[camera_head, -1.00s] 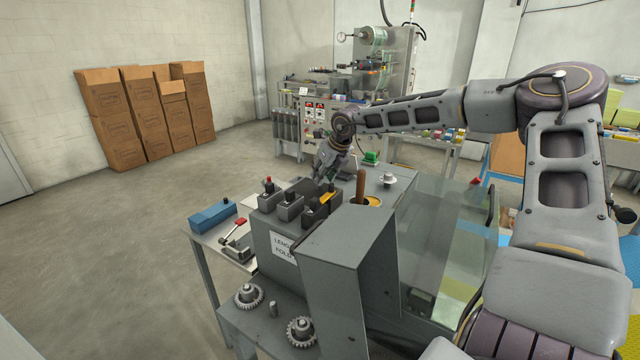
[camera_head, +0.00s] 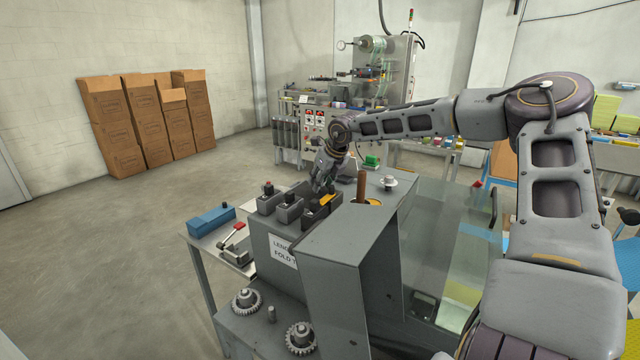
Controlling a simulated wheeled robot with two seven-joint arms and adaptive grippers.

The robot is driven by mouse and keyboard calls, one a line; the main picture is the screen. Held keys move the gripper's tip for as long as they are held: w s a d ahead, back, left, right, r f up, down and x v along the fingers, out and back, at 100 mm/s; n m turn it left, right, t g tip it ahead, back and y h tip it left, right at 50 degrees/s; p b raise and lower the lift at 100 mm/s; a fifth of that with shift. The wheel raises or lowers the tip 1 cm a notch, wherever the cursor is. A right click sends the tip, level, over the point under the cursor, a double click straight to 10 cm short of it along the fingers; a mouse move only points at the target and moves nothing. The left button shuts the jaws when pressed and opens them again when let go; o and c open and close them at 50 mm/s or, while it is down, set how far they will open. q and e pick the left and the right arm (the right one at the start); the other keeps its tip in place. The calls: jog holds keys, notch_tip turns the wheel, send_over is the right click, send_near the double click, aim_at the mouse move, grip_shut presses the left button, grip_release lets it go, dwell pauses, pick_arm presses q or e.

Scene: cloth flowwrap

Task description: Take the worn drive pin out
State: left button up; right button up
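My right gripper (camera_head: 322,182) points down from above, close over the right end of a row of dark blocks on the grey machine (camera_head: 270,241). Its fingers are small and partly merge with the blocks, so I cannot tell whether they are open or shut, or touch anything. A short grey pin (camera_head: 272,314) stands upright between two toothed gears (camera_head: 247,300) on the lower shelf. I cannot tell whether it is the worn drive pin; no other clear pin shows near the gripper. My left gripper is not in view.
A brown upright handle (camera_head: 361,187) stands just right of the gripper. A blue box (camera_head: 211,220) and a red-handled clamp (camera_head: 234,243) sit on the side shelf at left. A clear cover (camera_head: 440,240) lies right. Open floor is at left.

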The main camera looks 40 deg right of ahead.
grip_shut()
jog(key=shift+r, duration=0.2)
jog(key=shift+r+p, duration=0.85)
jog(key=shift+r, duration=1.45)
